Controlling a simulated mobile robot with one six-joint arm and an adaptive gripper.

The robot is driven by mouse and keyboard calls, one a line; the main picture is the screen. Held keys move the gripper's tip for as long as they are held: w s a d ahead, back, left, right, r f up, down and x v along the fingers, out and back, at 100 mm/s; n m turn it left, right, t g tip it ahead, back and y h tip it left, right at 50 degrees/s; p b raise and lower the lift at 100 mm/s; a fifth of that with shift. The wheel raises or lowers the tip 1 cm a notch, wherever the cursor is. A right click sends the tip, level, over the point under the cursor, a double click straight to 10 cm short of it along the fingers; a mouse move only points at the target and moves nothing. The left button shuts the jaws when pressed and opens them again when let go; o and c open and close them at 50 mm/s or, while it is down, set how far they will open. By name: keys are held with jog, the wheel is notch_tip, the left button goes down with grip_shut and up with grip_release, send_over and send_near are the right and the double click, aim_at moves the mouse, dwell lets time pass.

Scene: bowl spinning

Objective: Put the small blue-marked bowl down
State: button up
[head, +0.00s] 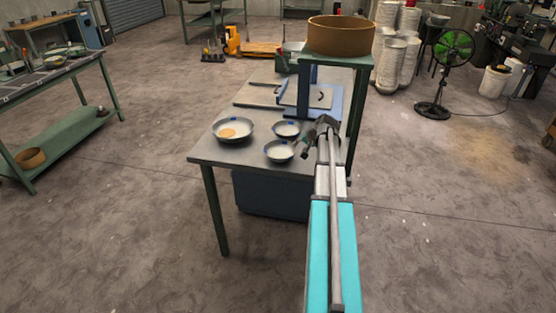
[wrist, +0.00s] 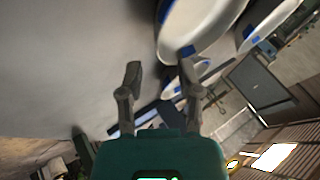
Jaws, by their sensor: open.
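Two small blue-marked bowls, pale inside, are on the grey table (head: 212,152): one at the front (head: 279,152), one just behind it (head: 286,130). A larger blue-marked bowl (head: 220,133) to their left has a round orange-brown patch inside. My gripper (head: 309,143) is just right of the front small bowl. In the wrist view my gripper (wrist: 160,78) is open, with nothing between its fingers. A pale bowl with blue marks (wrist: 197,25) is close beyond the right fingertip there; whether they touch is unclear. Another blue-marked bowl (wrist: 268,20) shows farther right.
A blue upright frame with a flat plate (head: 314,97) stands behind the bowls. A raised green stand (head: 358,62) at the table's right carries a round wooden sieve-like drum (head: 341,38). The table's front left is bare.

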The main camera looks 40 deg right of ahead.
aim_at(280, 153)
jog(key=shift+w+f, duration=0.15)
dwell(0.3)
jog(key=shift+b+x, duration=2.05)
jog(key=shift+x, duration=0.55)
grip_shut()
